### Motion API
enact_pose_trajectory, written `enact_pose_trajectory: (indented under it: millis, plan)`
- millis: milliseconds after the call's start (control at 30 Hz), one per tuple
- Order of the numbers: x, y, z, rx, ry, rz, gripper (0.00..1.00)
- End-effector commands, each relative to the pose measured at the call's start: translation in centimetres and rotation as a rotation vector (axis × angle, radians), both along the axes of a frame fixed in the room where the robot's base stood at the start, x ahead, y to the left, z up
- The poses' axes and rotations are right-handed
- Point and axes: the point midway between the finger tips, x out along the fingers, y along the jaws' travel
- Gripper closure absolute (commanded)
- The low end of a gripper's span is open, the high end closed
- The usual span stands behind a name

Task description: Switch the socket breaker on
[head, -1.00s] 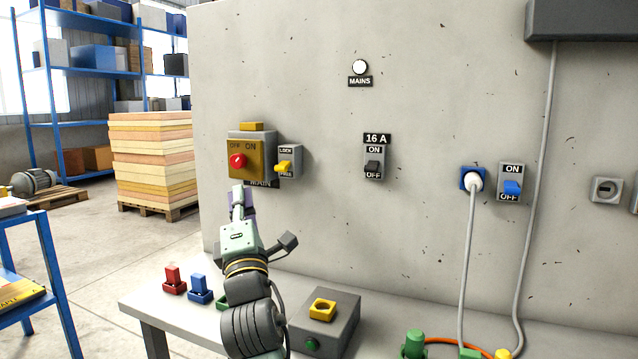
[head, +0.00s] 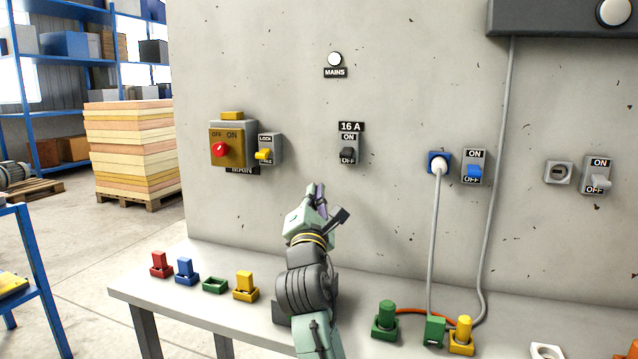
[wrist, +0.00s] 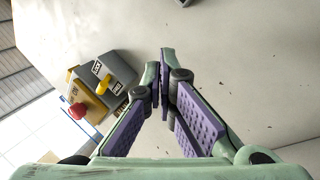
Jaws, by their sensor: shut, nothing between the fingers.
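The 16 A breaker (head: 348,150) is a grey box on the wall with ON above, OFF below and a dark lever. The lever sits low, near OFF. A blue socket (head: 438,161) with a white plug in it is farther right, beside a switch (head: 474,167) with a blue lever near its OFF mark. My gripper (head: 318,187) is shut and empty, below and slightly left of the 16 A breaker and apart from it. In the wrist view its purple-padded fingers (wrist: 165,62) meet in front of bare wall. A dark edge at the top there is too cut off to identify.
The yellow MAIN switch (head: 226,147) with a red knob, and a LOCK/FREE yellow lever (head: 265,154), are left of my gripper. A MAINS lamp (head: 334,59) is above. Coloured blocks and a bench (head: 190,311) lie below. A grey cable (head: 494,180) hangs at right.

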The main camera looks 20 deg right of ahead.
Motion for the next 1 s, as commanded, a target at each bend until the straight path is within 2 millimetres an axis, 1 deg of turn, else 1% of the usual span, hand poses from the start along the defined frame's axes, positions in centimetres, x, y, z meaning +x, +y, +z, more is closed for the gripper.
enact_pose_trajectory:
  millis: [33,133,300,433,467,500,600,700,833,1000]
  plan:
    - [0.8,-0.2,0.6,0.0,0.001,0.001,1.0]
    - [2.6,-0.8,1.4,0.0,0.001,0.0,1.0]
    - [5.8,-1.7,2.5,0.002,0.002,0.001,1.0]
    - [7.9,-2.4,3.3,0.002,0.0,0.001,1.0]
    - [7.7,-2.7,3.5,0.002,-0.001,-0.001,1.0]
    - [7.0,-3.1,3.8,0.002,-0.003,-0.001,1.0]
    - [6.0,-3.8,4.4,0.001,-0.002,-0.002,1.0]
    - [5.4,-4.2,4.6,0.002,0.0,0.0,1.0]
    - [5.0,-4.5,4.8,0.001,-0.001,0.0,1.0]
    - [4.9,-4.5,4.8,0.001,0.0,0.0,1.0]
